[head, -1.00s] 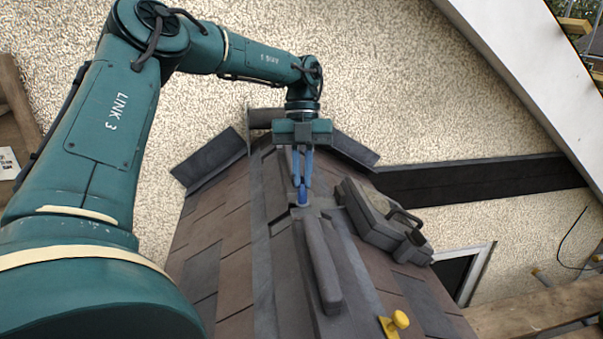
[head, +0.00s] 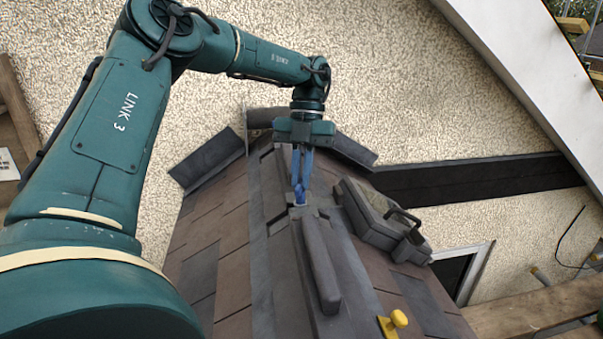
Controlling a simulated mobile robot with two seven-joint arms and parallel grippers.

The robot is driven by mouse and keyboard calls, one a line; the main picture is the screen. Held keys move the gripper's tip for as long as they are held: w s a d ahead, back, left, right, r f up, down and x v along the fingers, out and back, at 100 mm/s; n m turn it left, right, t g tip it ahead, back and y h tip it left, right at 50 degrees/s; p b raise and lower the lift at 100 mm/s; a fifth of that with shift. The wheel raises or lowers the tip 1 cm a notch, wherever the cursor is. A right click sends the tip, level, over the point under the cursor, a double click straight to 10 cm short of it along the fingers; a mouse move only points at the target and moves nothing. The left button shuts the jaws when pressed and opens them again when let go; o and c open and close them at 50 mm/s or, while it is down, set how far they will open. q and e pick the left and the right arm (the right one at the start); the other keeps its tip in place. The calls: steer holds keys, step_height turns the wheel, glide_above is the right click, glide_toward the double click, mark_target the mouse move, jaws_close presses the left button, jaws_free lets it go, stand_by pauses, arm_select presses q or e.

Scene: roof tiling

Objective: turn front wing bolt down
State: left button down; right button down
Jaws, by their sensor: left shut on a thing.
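My left gripper (head: 300,186) reaches down from above onto the roof ridge, its two blue fingers close together. Their tips are shut on the front wing bolt, which is small, mostly hidden between the fingertips and hard to tell apart from them in colour. The bolt sits at the far end of a long dark ridge piece (head: 318,265) on top of the roof. My right gripper is out of view.
A grey case with a handle (head: 366,208) lies on the right slope, close to the gripper. A yellow knob-topped piece (head: 397,320) is lower right. Brown shingles (head: 222,225) cover the left slope. A pebbled wall stands behind.

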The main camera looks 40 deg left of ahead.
arm_select(q)
steer(key=c, duration=1.8)
jaws_free()
steer(key=shift+s+d+r, duration=0.1)
steer(key=shift+r, duration=0.1)
steer(key=shift+o, duration=1.3)
steer(key=shift+f, duration=0.1)
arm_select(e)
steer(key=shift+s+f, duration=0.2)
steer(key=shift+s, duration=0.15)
